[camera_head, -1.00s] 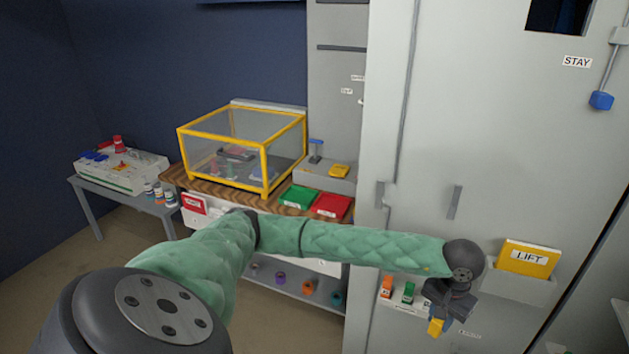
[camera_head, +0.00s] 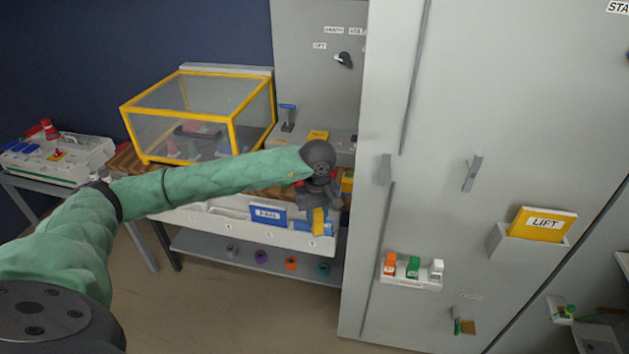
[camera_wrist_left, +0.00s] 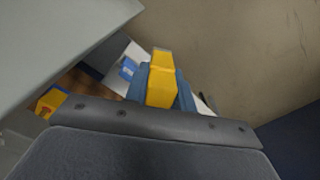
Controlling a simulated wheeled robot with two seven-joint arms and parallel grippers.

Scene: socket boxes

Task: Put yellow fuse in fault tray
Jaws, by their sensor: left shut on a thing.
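The yellow fuse (camera_head: 318,222) is held in my left gripper (camera_head: 319,208), in front of the right end of the workbench. In the left wrist view the fuse (camera_wrist_left: 161,84) sits between the two blue-grey fingers (camera_wrist_left: 160,90), which are shut on it. I cannot make out a tray marked as the fault tray. My left wrist and gripper cover the bench top where red and green trays showed earlier. A blue labelled card (camera_head: 268,215) stands in the white bench front, left of the gripper. My right gripper is not in view.
A yellow-framed clear case (camera_head: 200,115) stands on the bench. A tall grey cabinet (camera_head: 430,120) is close on the right, with a small shelf of orange, green and white fuses (camera_head: 411,278). A yellow LIFT card (camera_head: 542,224) sits in a cabinet pocket. Floor shows below the bench.

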